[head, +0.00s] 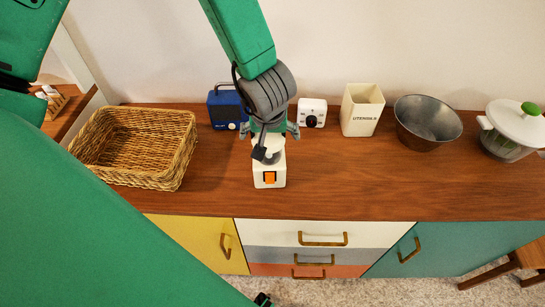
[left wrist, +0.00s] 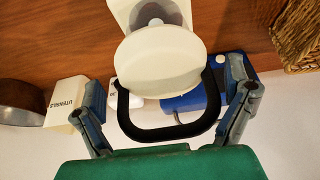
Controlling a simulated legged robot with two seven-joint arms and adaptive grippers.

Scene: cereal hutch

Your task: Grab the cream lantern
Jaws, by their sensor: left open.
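The cream lantern (head: 268,174) stands upright on the wooden counter, with an orange square on its front. My left gripper (head: 268,132) is over its upper part from behind and hides some of it. In the left wrist view the lantern (left wrist: 165,60) shows its round cream cap and a dark loop that looks like its handle. The left gripper (left wrist: 168,95) is open, its fingers apart on either side of the cap and loop; I see no contact. My right gripper is not in view.
A blue radio-like box (head: 226,108) and a small white device (head: 312,112) stand close behind the lantern. A wicker basket (head: 130,150) is left; a cream utensil holder (head: 361,112), metal bowl (head: 427,122) and white lidded pot (head: 515,128) are right. Counter right of the lantern is clear.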

